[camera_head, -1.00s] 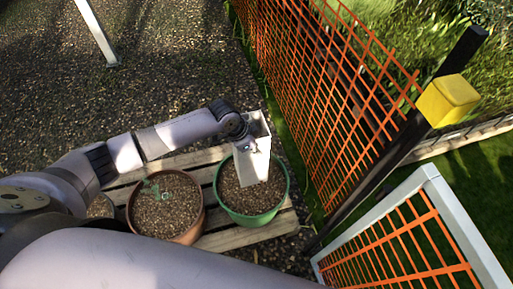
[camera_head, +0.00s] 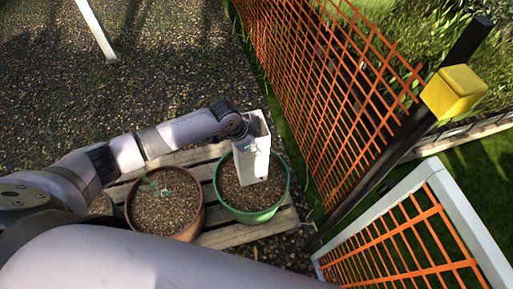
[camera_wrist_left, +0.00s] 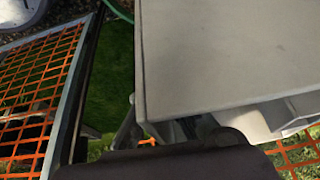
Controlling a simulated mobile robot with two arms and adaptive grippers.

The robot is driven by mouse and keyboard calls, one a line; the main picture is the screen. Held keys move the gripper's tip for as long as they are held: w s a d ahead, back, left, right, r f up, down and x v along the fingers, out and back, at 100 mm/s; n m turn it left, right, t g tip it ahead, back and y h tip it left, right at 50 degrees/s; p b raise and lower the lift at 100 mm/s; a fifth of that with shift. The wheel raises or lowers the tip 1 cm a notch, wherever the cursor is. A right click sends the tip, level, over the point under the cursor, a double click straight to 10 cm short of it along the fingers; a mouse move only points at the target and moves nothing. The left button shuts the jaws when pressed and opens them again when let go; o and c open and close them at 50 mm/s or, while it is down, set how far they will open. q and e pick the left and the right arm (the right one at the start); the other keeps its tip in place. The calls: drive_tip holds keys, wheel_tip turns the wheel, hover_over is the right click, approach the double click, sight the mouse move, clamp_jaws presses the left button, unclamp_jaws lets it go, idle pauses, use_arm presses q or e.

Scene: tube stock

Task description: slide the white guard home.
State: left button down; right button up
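The white guard (camera_head: 254,162) is an open, box-like pale piece at the end of my left arm, above the green pot in the head view. In the left wrist view the guard (camera_wrist_left: 235,55) is a broad grey-white panel filling the right side, directly against the dark gripper parts. My left gripper (camera_head: 246,128) appears shut on the guard; its fingertips are mostly hidden by it. A yellow block (camera_head: 454,92) is fixed on the dark post (camera_head: 408,136), well to the right of the guard and apart from it. My right gripper is not in view.
A green pot (camera_head: 221,192) and a brown pot (camera_head: 198,222) stand on wooden slats (camera_head: 222,238). An orange mesh fence (camera_head: 318,85) runs up to the post. A white-framed mesh gate (camera_head: 463,220) is at lower right.

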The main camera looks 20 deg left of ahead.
sight(256, 158)
use_arm(q)
drive_tip(key=shift+f+b, duration=1.75)
drive_tip(key=shift+f, duration=1.35)
drive_tip(key=c, duration=1.7)
unclamp_jaws()
drive_tip(key=shift+r, duration=0.1)
drive_tip(key=v, duration=1.1)
drive_tip(key=shift+s+a+r, duration=0.15)
drive_tip(key=shift+s+r, duration=0.05)
drive_tip(key=shift+r, duration=0.15)
